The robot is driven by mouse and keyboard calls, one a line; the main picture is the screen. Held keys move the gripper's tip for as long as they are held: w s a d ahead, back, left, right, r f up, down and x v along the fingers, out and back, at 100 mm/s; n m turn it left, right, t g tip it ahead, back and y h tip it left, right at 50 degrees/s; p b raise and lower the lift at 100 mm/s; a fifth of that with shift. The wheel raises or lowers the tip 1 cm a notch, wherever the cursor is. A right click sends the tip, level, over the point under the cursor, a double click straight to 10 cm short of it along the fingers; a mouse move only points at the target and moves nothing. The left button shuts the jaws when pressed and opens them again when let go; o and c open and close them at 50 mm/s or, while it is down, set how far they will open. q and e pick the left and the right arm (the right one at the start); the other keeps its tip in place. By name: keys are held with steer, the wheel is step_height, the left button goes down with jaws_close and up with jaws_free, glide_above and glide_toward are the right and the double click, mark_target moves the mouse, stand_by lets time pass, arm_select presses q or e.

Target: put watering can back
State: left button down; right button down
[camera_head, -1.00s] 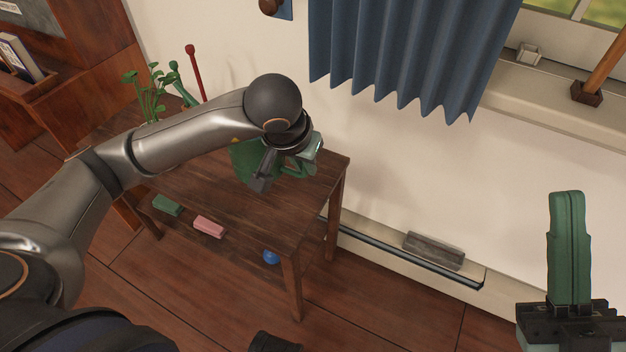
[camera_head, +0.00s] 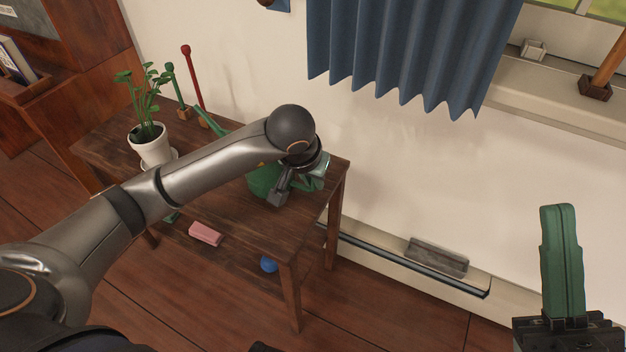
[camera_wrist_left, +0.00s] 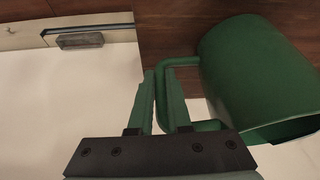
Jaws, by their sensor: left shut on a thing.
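The green watering can (camera_head: 262,180) is at the right part of the wooden table (camera_head: 225,205), partly hidden by my left arm. A green spout-like piece (camera_head: 210,121) shows to the left behind the arm. My left gripper (camera_head: 283,190) is at the can's right side. In the left wrist view, its fingers (camera_wrist_left: 160,92) are closed around the can's handle (camera_wrist_left: 180,62), and the can's body (camera_wrist_left: 255,80) is to the right. I cannot tell whether the can's base touches the tabletop. My right gripper (camera_head: 562,262) is at the lower right, away from the table; its finger gap is not clear.
A potted plant (camera_head: 152,148) on a saucer stands at the table's left. A red-topped stick (camera_head: 193,78) and a green stick (camera_head: 176,88) stand behind it. A blue curtain (camera_head: 400,50) hangs right.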

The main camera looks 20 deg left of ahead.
arm_select(q)
steer(key=shift+w, duration=0.1)
steer(key=shift+f, duration=0.1)
steer(key=c, duration=0.9)
jaws_free()
steer(key=shift+o, duration=0.2)
